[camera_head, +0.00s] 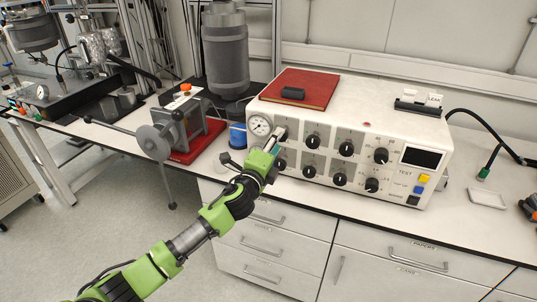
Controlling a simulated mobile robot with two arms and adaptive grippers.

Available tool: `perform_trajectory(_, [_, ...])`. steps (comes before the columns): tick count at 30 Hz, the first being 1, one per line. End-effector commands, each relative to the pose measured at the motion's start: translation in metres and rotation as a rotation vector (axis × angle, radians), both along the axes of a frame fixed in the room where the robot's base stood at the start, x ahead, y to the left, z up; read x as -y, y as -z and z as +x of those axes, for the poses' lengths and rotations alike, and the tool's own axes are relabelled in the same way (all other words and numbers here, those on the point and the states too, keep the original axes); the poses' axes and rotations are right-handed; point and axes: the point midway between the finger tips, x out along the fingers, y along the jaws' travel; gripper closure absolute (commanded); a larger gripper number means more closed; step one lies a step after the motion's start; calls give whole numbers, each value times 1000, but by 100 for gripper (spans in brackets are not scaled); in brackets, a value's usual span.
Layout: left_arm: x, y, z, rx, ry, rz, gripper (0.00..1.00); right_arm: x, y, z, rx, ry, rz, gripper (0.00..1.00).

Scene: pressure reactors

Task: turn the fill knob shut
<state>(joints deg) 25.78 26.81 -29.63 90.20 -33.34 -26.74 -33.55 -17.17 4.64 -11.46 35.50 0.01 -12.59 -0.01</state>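The white control box (408,132) stands on the bench with two rows of black knobs on its front. The top row shows knobs (312,142), (346,148) and (381,155); several more are in the row below. The labels are too small to read, so I cannot tell which knob is the fill knob. My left gripper (277,139) is at the upper left of the panel, beside the round gauge (259,125). It covers the spot at the left end of the top row. Whether its fingers are closed around a knob there is hidden. My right gripper is not in view.
A red book (305,85) with a dark object on it lies on top of the box. Left of the box are a blue-capped container (238,135), a vise-like device (157,141) with long handles, and a grey cylinder (226,55). A small tray (487,198) lies right.

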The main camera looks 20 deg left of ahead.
Motion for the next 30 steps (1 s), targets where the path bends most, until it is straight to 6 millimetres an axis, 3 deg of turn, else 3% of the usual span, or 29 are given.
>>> perform_trajectory(6, [-1,0,-39,-1,1,1,63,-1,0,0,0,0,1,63])
perform_trajectory(12, [-2,0,-61,0,0,2,63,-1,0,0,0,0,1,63])
perform_trajectory(30, [-3,1,-67,-2,-1,0,63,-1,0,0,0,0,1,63])
